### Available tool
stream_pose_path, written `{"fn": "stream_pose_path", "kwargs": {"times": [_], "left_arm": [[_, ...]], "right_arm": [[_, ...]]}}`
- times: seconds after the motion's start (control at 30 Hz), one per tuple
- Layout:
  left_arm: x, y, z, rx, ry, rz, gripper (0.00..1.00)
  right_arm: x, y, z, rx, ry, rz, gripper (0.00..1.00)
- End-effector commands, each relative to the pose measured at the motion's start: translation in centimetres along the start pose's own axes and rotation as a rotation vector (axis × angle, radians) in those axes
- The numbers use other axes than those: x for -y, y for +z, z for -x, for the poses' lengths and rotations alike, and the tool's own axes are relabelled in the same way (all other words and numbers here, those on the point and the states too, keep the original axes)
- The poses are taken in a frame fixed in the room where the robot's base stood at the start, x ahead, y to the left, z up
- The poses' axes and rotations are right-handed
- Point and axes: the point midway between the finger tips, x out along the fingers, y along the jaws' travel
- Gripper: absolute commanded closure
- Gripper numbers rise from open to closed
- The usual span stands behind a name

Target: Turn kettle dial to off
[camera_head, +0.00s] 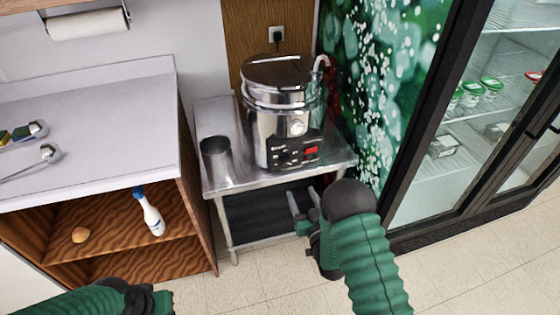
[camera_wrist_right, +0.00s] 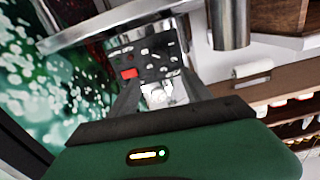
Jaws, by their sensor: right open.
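The kettle (camera_head: 262,122) is a large shiny metal pot with a lid, standing on a small steel table. My right gripper (camera_head: 303,197) is open and empty, lower than the panel, in front of the table and apart from the kettle.
A metal cylinder (camera_head: 216,158) stands left of the kettle on the steel table (camera_head: 238,183). A wooden shelf unit with a grey top (camera_head: 95,125) is at the left, holding a spray bottle (camera_head: 149,212). A glass-door fridge (camera_head: 440,185) stands at the right. The floor in front is clear.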

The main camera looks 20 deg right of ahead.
Motion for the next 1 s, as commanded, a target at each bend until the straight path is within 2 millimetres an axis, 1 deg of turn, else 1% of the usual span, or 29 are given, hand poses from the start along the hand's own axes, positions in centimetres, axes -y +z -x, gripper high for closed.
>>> {"fn": "stream_pose_path", "kwargs": {"times": [0.03,0.3,0.4,0.5,0.6,0.67,0.9,0.93,1.0], "left_arm": [[0.0,0.0,-0.1,0.0,0.0,0.0,1.0],[0.0,0.1,-0.4,0.0,0.0,0.0,1.0],[0.0,0.1,-0.6,-0.001,0.0,0.0,1.0],[0.0,0.2,-0.8,-0.001,0.0,0.0,1.0],[0.0,0.2,-0.8,-0.001,0.0,0.0,1.0],[0.0,0.2,-0.8,-0.001,0.0,0.0,1.0],[0.0,0.2,-0.8,-0.001,0.0,0.0,1.0],[0.0,0.2,-0.8,-0.001,0.0,0.0,1.0],[0.0,0.2,-0.8,-0.001,0.0,0.0,1.0]], "right_arm": [[0.1,0.0,-1.3,-0.005,-0.001,0.0,0.43],[0.1,0.0,-8.4,-0.005,-0.002,-0.001,0.43],[0.1,0.0,-10.8,-0.003,-0.002,0.0,0.43],[0.1,0.1,-12.7,-0.002,-0.002,0.0,0.43],[0.1,0.0,-13.8,-0.002,-0.002,0.0,0.43],[0.1,0.0,-14.2,0.0,-0.002,0.0,0.43],[0.1,-0.1,-14.3,0.0,-0.001,0.0,0.43],[0.1,-0.1,-14.3,0.0,-0.001,0.0,0.44],[0.1,-0.1,-14.3,0.0,-0.001,0.0,0.53]]}}
